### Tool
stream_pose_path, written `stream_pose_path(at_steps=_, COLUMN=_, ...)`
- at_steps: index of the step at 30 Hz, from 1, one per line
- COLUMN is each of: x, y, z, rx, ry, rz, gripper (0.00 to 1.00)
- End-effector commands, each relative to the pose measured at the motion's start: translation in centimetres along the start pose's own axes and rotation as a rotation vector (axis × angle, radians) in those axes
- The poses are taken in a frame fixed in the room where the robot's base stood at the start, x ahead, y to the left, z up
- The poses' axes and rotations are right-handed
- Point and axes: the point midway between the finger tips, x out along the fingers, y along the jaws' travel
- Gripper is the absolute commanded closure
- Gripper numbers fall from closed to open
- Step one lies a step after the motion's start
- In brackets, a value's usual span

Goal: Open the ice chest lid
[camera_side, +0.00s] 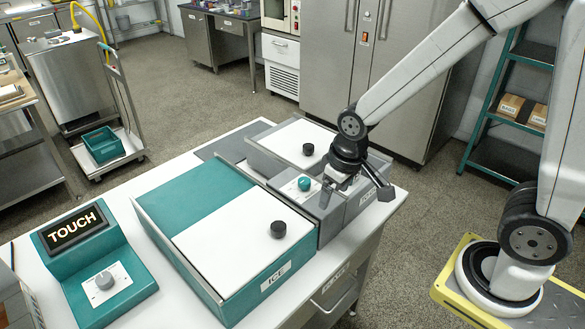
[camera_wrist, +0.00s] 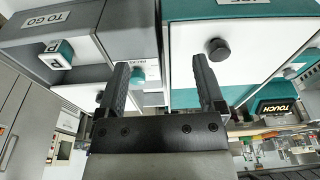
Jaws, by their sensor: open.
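The ice chest (camera_side: 188,270) is a teal box marked ICE on the white table. Its white lid (camera_side: 235,232) lies flat and shut beside a teal top panel. A black knob (camera_side: 278,229) stands on the lid near its right edge. In the wrist view the lid (camera_wrist: 245,50) and knob (camera_wrist: 216,48) are at upper right, the picture upside down. My gripper (camera_side: 352,188) is over the grey unit right of the chest, apart from the knob. In the wrist view my gripper (camera_wrist: 160,75) has its fingers spread, with nothing held.
A grey box with a white lid and black knob (camera_side: 308,149) stands behind the chest. A grey unit with a teal knob (camera_side: 304,183) sits between it and the chest. A teal TOUCH panel (camera_side: 75,228) is at left. Bare white tabletop (camera_side: 160,183) shows around the chest.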

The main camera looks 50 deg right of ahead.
Motion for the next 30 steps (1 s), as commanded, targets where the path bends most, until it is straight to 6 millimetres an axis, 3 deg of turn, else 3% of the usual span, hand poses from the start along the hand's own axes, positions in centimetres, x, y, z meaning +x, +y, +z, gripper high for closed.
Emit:
stream_pose_path(at_steps=6, x=0.6, y=-4.1, z=-4.1, rx=-0.059, ry=-0.079, rz=-0.002, gripper=0.12)
stream_pose_path(at_steps=15, x=1.3, y=-8.6, z=-7.2, rx=-0.11, ry=-0.156, rz=0.013, gripper=0.12)
stream_pose_path(at_steps=30, x=2.2, y=-9.1, z=-7.3, rx=-0.115, ry=-0.167, rz=0.016, gripper=0.12)
